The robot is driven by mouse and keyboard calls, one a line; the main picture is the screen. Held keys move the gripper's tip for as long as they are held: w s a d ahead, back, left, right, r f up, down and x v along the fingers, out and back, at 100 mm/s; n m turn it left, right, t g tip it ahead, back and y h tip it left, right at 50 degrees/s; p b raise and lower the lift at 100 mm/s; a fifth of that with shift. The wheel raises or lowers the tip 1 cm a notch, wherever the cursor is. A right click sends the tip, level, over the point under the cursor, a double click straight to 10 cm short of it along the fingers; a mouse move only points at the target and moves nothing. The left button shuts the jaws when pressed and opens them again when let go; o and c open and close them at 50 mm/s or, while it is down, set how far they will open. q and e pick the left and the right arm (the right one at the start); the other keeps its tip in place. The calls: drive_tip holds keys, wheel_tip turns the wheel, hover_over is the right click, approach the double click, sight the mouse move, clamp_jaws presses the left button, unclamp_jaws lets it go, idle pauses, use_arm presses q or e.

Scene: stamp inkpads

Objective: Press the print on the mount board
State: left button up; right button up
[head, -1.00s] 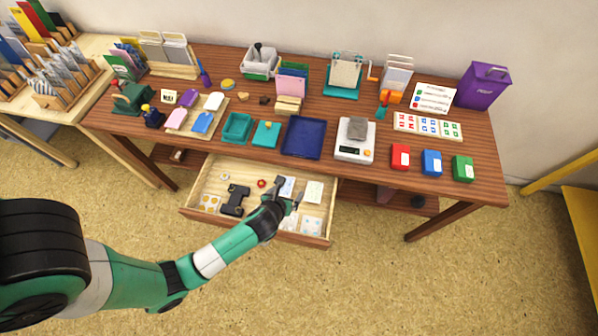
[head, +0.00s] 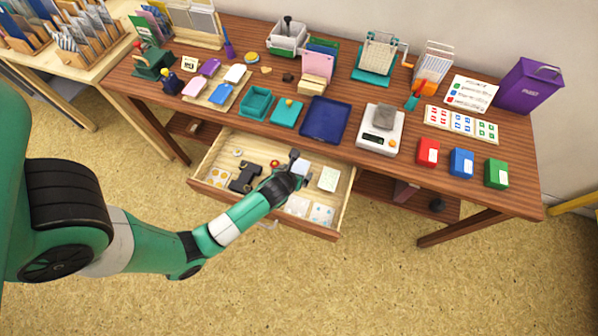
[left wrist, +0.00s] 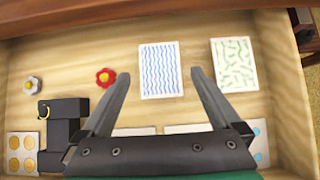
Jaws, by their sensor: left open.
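My left gripper (head: 298,168) is over the open drawer (head: 346,190) of the table. In the left wrist view the gripper (left wrist: 160,74) is open, with its two fingers spread and nothing between them. A white card with blue wavy lines (left wrist: 161,68) lies flat just beyond and between the fingertips. A card with green marks (left wrist: 234,64) lies to its right; it also shows in the head view (head: 329,178). More pale cards (head: 322,214) lie at the drawer's front, partly hidden by the gripper. I cannot tell which thing is the mount board. My right gripper is not in view.
In the drawer lie a black tool (left wrist: 62,130), a red flower piece (left wrist: 105,77), a grey one (left wrist: 33,85) and a yellow-dotted card (left wrist: 22,155). On the tabletop stand a blue tray (head: 325,120), a scale (head: 381,130) and red, blue and green boxes (head: 462,163).

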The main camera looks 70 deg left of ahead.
sight(298, 172)
use_arm(q)
drive_tip(key=shift+x, duration=1.25)
drive_tip(key=shift+c, duration=0.4)
drive_tip(key=c, duration=0.8)
wheel_tip(298, 172, up, 8)
drive_tip(key=p, duration=0.9)
drive_tip(key=shift+f, duration=0.5)
